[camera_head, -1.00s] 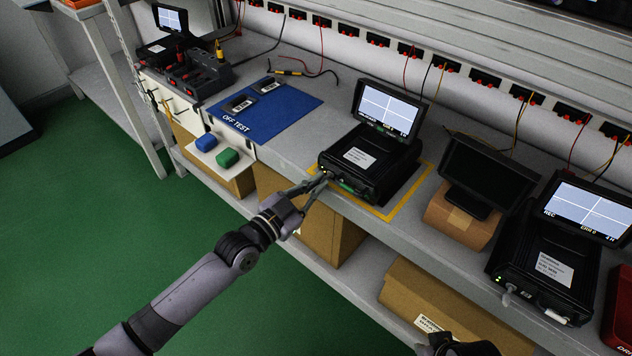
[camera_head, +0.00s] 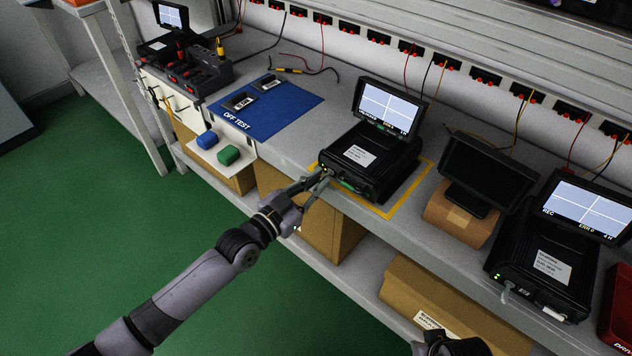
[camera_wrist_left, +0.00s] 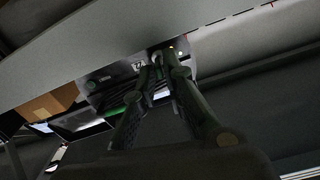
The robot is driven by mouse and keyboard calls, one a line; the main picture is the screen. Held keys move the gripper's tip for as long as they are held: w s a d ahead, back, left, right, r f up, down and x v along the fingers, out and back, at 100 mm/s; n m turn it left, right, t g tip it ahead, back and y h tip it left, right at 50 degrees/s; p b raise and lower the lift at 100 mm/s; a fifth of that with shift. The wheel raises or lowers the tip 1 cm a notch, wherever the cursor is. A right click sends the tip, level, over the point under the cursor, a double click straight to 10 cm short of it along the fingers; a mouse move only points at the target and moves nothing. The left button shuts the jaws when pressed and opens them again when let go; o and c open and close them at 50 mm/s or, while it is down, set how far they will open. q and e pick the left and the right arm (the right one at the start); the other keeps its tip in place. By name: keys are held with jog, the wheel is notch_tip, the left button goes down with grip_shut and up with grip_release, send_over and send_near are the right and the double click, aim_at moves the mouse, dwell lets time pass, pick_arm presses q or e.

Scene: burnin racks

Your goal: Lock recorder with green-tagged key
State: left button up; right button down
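The black recorder (camera_head: 372,165) with a lit screen (camera_head: 388,106) sits inside a yellow outline on the bench. A green piece (camera_head: 348,186) shows low on its front; green also shows in the left wrist view (camera_wrist_left: 113,112). My left gripper (camera_head: 325,176) is at the left of the recorder's front face. In the left wrist view its fingertips (camera_wrist_left: 158,68) are close together around a small pale piece at the lock, seemingly the key; the fingers mostly hide it, and I cannot read its turn. My right gripper (camera_head: 447,345) is partly in view at the bottom edge.
A blue mat (camera_head: 285,108) lies left of the recorder. A dark monitor (camera_head: 487,172) and another recorder (camera_head: 545,262) stand to the right. Boxes fill the lower shelf.

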pick_arm(q)
jog(key=v, duration=1.2)
